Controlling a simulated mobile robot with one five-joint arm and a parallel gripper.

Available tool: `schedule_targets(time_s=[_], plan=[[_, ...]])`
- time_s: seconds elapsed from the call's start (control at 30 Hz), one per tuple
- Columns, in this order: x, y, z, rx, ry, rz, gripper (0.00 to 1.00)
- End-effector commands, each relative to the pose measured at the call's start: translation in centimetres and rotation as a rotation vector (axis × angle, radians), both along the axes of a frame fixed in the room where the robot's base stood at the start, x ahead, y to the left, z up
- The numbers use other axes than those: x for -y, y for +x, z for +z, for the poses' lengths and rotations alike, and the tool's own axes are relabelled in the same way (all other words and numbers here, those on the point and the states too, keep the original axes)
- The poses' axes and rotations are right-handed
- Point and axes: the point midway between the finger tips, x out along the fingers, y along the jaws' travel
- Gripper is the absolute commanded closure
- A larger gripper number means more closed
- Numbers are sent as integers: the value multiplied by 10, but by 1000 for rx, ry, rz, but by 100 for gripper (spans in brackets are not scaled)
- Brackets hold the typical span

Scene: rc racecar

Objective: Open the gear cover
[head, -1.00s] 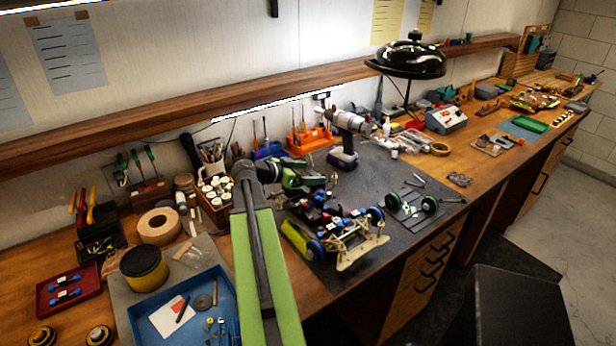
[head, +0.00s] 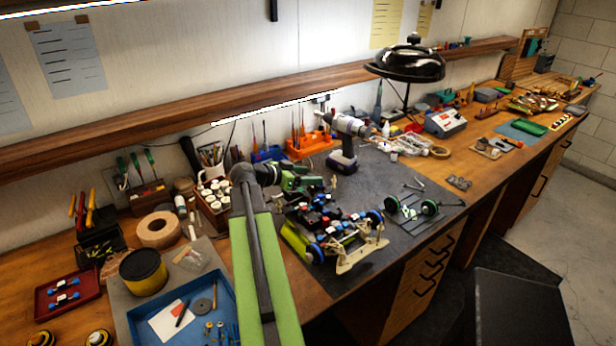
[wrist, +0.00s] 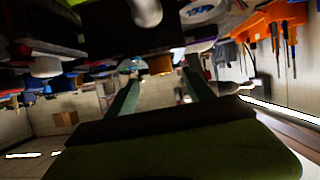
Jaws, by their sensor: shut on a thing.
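The RC car (head: 335,228) sits on the dark mat, with blue-rimmed wheels, red and blue parts and a tan front plate. My gripper (head: 316,182) is over the car's far end, reached by my green arm. In the wrist view my gripper (wrist: 162,70) has its two green fingers around a small orange-brown piece, which I take to be the gear cover (wrist: 160,64). The wrist view is dark and tilted, so the cover's shape and how far it is open cannot be told. In the head view the cover is hidden by my gripper.
A power drill (head: 345,140) stands behind the car. An axle with green wheels (head: 428,207) lies to its right. A rack of white jars (head: 214,200) and a blue tray (head: 222,285) are left of my arm.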

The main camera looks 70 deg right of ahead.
Motion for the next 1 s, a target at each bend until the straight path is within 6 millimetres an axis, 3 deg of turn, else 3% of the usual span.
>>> schedule_targets(time_s=[1.0], plan=[[17, 26, 12, -731, 470, -4, 79]])
